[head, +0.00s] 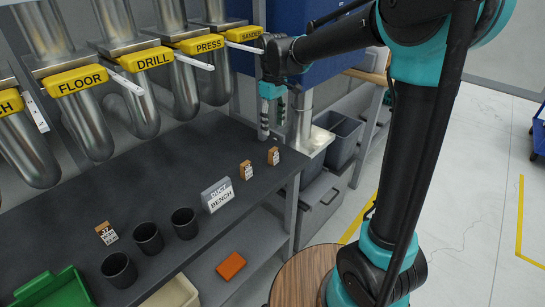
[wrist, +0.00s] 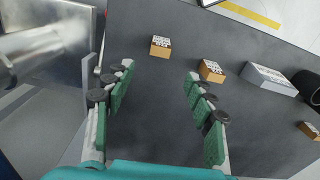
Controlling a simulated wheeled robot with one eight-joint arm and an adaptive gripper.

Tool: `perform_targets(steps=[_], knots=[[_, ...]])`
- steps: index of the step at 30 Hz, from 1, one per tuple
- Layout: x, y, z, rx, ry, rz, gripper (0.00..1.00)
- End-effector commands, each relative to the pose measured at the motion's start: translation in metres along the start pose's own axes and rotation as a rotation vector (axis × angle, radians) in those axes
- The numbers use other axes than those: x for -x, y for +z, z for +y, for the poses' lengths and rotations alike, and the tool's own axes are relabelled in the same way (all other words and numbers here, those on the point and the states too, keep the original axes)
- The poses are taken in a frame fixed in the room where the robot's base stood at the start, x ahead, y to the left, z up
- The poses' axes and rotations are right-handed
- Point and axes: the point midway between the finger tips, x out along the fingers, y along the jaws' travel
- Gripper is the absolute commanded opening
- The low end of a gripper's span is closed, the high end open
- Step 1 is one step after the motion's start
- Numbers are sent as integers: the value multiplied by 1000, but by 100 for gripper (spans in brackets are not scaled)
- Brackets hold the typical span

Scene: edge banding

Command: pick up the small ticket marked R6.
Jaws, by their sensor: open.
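Three small brown tickets with white printed labels stand on the dark bench. One ticket (head: 273,155) is near the bench's right end, a second ticket (head: 246,169) is beside the sign, and a third ticket (head: 107,232) is farther left. The wrist view shows tickets at the top middle (wrist: 160,46), beside the sign (wrist: 211,70) and at the right edge (wrist: 310,130). The labels are too small to tell surely which reads R6. My gripper (head: 272,118) is open and empty above the bench's back right end. Its spread fingers (wrist: 160,80) point toward the first two tickets, touching neither.
Metal ducts with yellow labels, including SANDER (head: 243,34), hang along the back near my arm. A green bin (head: 55,290) is at front left.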

Motion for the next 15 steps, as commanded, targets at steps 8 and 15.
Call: perform_targets(steps=[8, 15], knots=[[-54, 0, 0, 0, 0, 0, 55], [-76, 0, 0, 0, 0, 0, 55]])
